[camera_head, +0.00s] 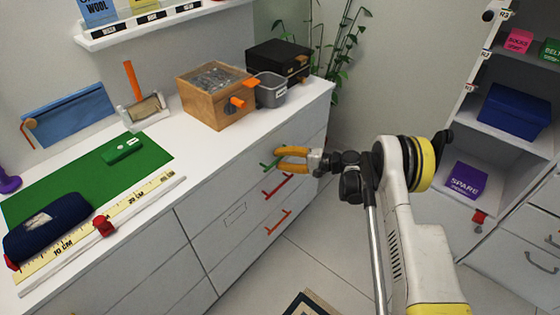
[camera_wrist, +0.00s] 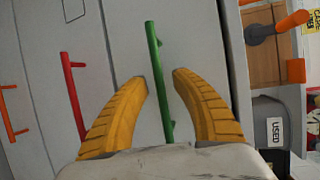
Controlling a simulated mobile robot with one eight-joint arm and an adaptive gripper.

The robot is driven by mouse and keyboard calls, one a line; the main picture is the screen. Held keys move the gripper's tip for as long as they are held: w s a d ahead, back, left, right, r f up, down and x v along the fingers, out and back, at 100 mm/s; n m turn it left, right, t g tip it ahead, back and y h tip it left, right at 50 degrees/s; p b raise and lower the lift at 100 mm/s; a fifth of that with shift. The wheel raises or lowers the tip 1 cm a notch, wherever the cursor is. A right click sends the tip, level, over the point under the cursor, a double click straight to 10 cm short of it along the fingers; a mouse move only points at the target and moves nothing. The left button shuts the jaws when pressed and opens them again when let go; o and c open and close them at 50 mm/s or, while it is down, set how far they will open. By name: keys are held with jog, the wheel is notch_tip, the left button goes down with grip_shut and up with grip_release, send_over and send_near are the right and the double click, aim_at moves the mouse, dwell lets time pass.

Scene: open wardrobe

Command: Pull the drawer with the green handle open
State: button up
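The green handle (camera_head: 271,164) is on the top drawer at the right end of the white dresser, and that drawer (camera_wrist: 210,40) looks closed. In the wrist view the green handle (camera_wrist: 153,55) runs between the two yellow fingers, with part of it beyond the tips. My gripper (camera_head: 279,158) is open at the drawer front, its fingers (camera_wrist: 158,78) on either side of the handle with gaps showing. Whether a finger touches the handle is not clear.
Below are a red handle (camera_head: 278,187) and an orange-red handle (camera_head: 278,222). On the dresser top (camera_head: 180,150) stand a wooden box (camera_head: 205,110), a grey bin (camera_head: 270,92) and a black box (camera_head: 280,62). Open shelves with a blue box (camera_head: 513,110) are at right.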

grip_shut()
jog(key=shift+d, duration=0.1)
